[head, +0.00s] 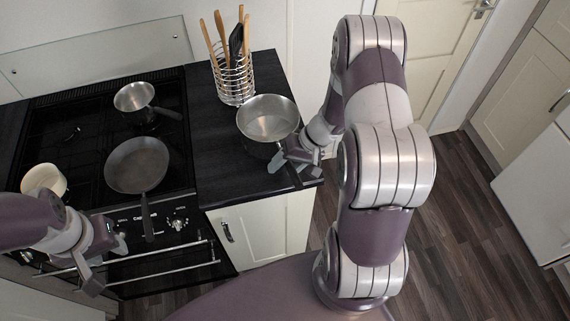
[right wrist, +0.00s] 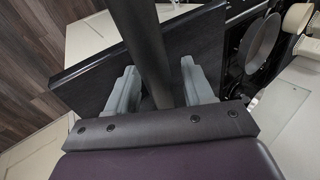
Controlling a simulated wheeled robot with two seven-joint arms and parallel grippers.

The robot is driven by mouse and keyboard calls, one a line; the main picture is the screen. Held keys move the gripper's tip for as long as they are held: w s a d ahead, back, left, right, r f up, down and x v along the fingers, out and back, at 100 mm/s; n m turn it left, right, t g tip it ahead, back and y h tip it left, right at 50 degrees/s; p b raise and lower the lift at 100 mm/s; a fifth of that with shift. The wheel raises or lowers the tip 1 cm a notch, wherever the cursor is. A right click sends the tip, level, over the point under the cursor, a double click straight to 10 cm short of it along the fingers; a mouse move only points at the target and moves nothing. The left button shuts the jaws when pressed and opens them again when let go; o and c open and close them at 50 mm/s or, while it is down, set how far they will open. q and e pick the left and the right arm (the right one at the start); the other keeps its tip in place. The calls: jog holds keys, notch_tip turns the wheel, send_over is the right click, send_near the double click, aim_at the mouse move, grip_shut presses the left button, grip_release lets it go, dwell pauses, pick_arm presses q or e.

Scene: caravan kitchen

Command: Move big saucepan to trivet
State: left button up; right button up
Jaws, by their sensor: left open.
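The big saucepan (head: 268,118), a steel pan with a dark outside, is upright on the dark worktop right of the hob. Its handle points toward my right gripper (head: 287,163), which is at the worktop's front right corner. In the right wrist view the dark handle (right wrist: 143,40) runs between the two grey fingers of my right gripper (right wrist: 161,92). The fingers are close on either side; whether both touch it I cannot tell. My left gripper (head: 107,264) is open and empty in front of the oven. I cannot make out a trivet in either view.
The hob (head: 75,105) holds a small saucepan (head: 133,97), a frying pan (head: 137,166) with its handle toward the front, and a cream pot (head: 44,180). A wire utensil holder (head: 235,82) stands close behind the big saucepan. The worktop (head: 222,165) in front is clear.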

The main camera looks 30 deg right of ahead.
jog(key=shift+w+r, duration=0.1)
jog(key=shift+r, duration=0.1)
jog(key=b+v, duration=0.2)
jog(key=v, duration=0.9)
jog(key=s+a+h, duration=0.1)
jog(key=s+a+n+g+h, duration=0.1)
jog(key=a, duration=0.1)
jog(key=s+a+r+g, duration=0.1)
jog(key=a, duration=0.1)
jog(key=shift+h, duration=0.4)
jog(key=s+a+f+n+t+h+b, duration=0.1)
jog(key=s+a+n+h+b, duration=0.1)
jog(key=a, duration=0.4)
jog(key=shift+s+f+n+h+b, duration=0.15)
jog(key=shift+s+n+h+b, duration=0.15)
jog(key=shift+s+h+b, duration=0.55)
